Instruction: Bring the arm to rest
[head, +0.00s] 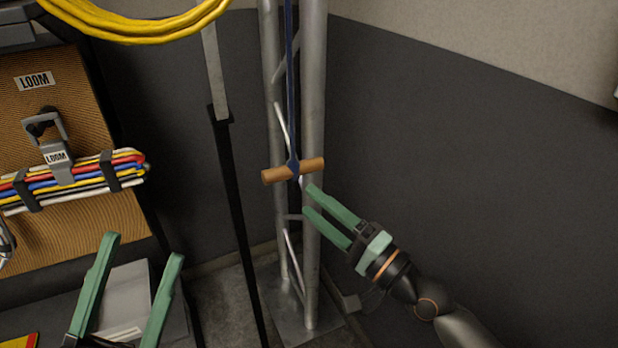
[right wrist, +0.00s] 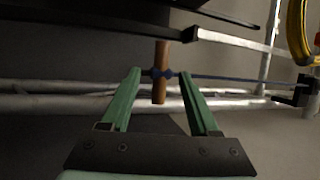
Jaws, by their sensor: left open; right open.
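My right gripper (head: 322,202) is open and empty in the head view, its green fingers pointing up and left, close to a wooden handle. The wooden handle (head: 309,166) hangs crosswise on a blue cord (head: 289,80) in front of the metal truss. In the right wrist view the right gripper (right wrist: 160,78) has its fingers apart, and the wooden handle (right wrist: 161,58) appears beyond and between the fingertips; I cannot tell whether they touch. My left gripper (head: 146,248) is open and empty at the lower left of the head view.
The truss (head: 314,110) stands on a floor plate beside a dark wall. A dark strap or post (head: 236,200) runs down left of it. A LOOM board (head: 90,110) with a bundle of coloured cables (head: 80,180) is at left. A yellow cable coil (head: 140,28) hangs above.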

